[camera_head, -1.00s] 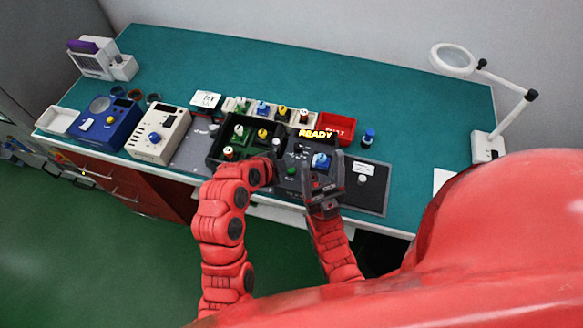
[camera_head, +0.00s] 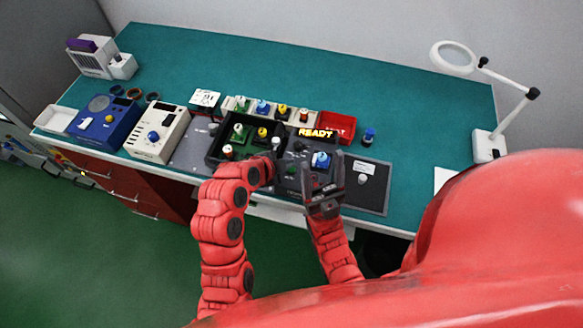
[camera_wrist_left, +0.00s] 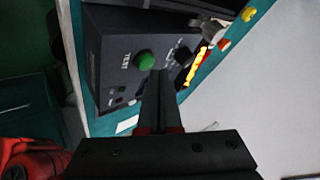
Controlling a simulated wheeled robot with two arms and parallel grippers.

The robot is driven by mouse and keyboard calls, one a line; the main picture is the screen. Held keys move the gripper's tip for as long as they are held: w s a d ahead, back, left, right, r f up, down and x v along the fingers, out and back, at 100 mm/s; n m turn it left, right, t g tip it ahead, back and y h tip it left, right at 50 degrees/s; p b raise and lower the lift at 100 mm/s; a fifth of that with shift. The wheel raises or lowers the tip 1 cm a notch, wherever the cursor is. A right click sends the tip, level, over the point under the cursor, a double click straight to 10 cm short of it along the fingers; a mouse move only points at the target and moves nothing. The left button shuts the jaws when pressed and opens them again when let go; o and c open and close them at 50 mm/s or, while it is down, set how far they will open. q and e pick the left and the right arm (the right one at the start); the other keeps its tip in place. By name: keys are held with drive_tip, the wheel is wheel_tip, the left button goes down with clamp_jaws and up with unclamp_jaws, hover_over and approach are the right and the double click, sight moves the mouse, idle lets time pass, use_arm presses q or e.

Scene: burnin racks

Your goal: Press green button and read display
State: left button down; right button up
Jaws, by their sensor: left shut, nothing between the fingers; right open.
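The dark tester box (camera_head: 299,147) stands near the front of the bench. Its lit yellow display (camera_head: 317,133) reads READY. The green button (camera_head: 291,170) is on the tester; in the left wrist view the button (camera_wrist_left: 145,61) sits beside the label TEST. My left gripper (camera_head: 275,164) is shut and empty, just left of the button. In the left wrist view its fingertips (camera_wrist_left: 160,76) are very close to the button; I cannot tell whether they touch. A blue-topped part (camera_head: 320,160) sits on the tester. My right gripper (camera_head: 324,180) is open in front of it.
A black tray (camera_head: 216,151) with several coloured parts stands left of the tester. A red bin (camera_head: 338,127) is behind it, and a dark pad (camera_head: 370,189) lies to the right. A magnifier lamp (camera_head: 488,146) stands far right. The back of the bench is clear.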

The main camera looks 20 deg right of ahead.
sight(288, 172)
use_arm(q)
drive_tip(key=shift+f, duration=0.25)
drive_tip(key=shift+f+b, duration=0.4)
drive_tip(key=shift+b, duration=0.45)
idle(0.5)
drive_tip(key=shift+r, duration=0.9)
wheel_tip(288, 172, up, 5)
idle(0.7)
idle(0.6)
